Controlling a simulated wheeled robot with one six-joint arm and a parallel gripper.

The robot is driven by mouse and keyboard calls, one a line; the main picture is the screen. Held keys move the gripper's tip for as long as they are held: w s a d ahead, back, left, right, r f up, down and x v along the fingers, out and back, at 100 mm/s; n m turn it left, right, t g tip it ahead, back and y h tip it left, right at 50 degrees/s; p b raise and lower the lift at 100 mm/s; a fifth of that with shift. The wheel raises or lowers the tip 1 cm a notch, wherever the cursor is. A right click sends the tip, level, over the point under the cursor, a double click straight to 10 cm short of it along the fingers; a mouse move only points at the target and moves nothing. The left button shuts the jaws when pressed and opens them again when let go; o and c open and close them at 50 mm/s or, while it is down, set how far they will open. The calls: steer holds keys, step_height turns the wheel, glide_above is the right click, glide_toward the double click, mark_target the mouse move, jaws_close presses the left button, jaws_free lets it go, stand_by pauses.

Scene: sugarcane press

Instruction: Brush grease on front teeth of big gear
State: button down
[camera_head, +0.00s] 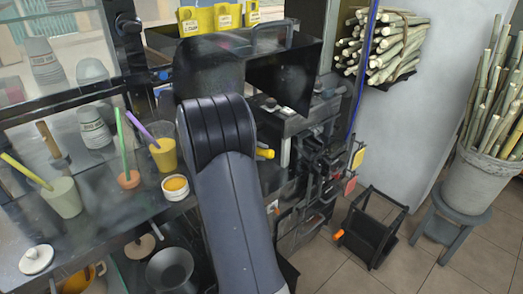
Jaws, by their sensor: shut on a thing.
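My dark grey arm fills the middle of the head view. Its end bends away behind the upper link, so my gripper is hidden. No brush can be made out. The dark press machine (306,122) stands behind and right of my arm, with rods, brackets and small coloured parts on its side. I cannot make out the big gear or its front teeth. A small white bowl (175,194) with a yellow-orange filling stands on the counter left of my arm; I cannot tell whether it is grease.
On the left counter (100,226) stand a yellow drink with a purple straw (163,155), other cups with straws and a white lid (36,259). A black open-frame stand (372,232) is on the floor. Cane bundles (383,45) and a cane-filled pot (478,182) are right. Open floor lies lower right.

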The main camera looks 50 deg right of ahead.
steer(key=shift+a+f, duration=0.1)
steer(key=shift+a, duration=0.05)
steer(key=shift+s+a+f, duration=0.1)
steer(key=shift+s, duration=0.15)
steer(key=shift+s+a+b, duration=0.2)
steer(key=shift+s+b, duration=0.3)
steer(key=shift+s, duration=0.8)
steer(key=shift+s+a+b, duration=0.15)
steer(key=shift+s+b, duration=0.3)
steer(key=shift+s, duration=0.85)
steer(key=s, duration=0.3)
steer(key=shift+a+b, duration=0.15)
steer(key=shift+b, duration=0.25)
